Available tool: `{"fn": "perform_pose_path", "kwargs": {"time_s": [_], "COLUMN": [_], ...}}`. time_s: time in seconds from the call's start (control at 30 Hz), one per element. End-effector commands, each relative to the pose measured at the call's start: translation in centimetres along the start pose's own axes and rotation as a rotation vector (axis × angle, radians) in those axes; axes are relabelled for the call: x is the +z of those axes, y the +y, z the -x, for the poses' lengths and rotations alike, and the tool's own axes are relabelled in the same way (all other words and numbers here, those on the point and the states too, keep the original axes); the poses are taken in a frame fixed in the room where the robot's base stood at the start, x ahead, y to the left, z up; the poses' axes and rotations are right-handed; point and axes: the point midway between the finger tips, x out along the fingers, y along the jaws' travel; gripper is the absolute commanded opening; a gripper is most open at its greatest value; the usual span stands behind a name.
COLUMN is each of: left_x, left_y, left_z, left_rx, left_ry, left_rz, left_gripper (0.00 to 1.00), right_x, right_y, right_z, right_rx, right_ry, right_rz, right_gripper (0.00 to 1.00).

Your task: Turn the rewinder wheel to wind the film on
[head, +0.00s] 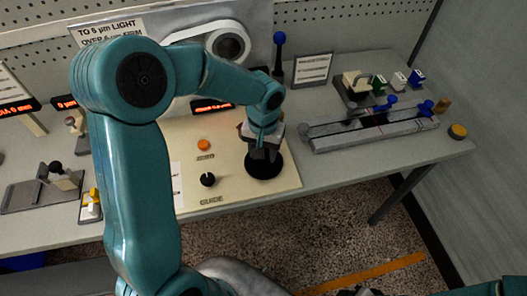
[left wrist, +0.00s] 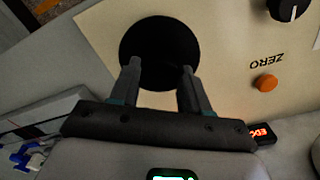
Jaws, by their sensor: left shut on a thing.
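The rewinder wheel (head: 265,172) is a black disc on the cream panel (head: 228,188) in the head view. My left arm reaches over the panel and its gripper (head: 264,152) points down onto the wheel. In the left wrist view the wheel (left wrist: 160,38) is a black round shape, with the two fingers (left wrist: 160,72) apart over its near part. The gripper is shut on the wheel; the exact part held is dark and hard to make out. A white roll (head: 212,40), partly behind my arm, stands at the back.
On the panel, an orange ZERO button (head: 204,145) and a black GUIDE knob (head: 208,180) sit left of the wheel. A blue-topped lever (head: 279,52) and a framed sign (head: 313,69) stand behind. A long rail fixture (head: 370,130) lies to the right.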

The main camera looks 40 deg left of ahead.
Motion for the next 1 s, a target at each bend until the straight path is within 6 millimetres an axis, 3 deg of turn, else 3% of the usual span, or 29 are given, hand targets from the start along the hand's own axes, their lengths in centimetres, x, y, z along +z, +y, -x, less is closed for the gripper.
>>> {"fn": "perform_pose_path", "kwargs": {"time_s": [1.0], "left_x": [-0.4], "left_y": [-0.08], "left_z": [0.18], "left_rx": [-0.001], "left_ry": [0.012], "left_rz": [-0.959], "left_gripper": [0.16], "right_x": [-0.01], "right_y": [0.15], "right_z": [-0.41], "right_rx": [0.0], "right_ry": [0.0], "right_rz": [0.0], "right_gripper": [0.43]}}
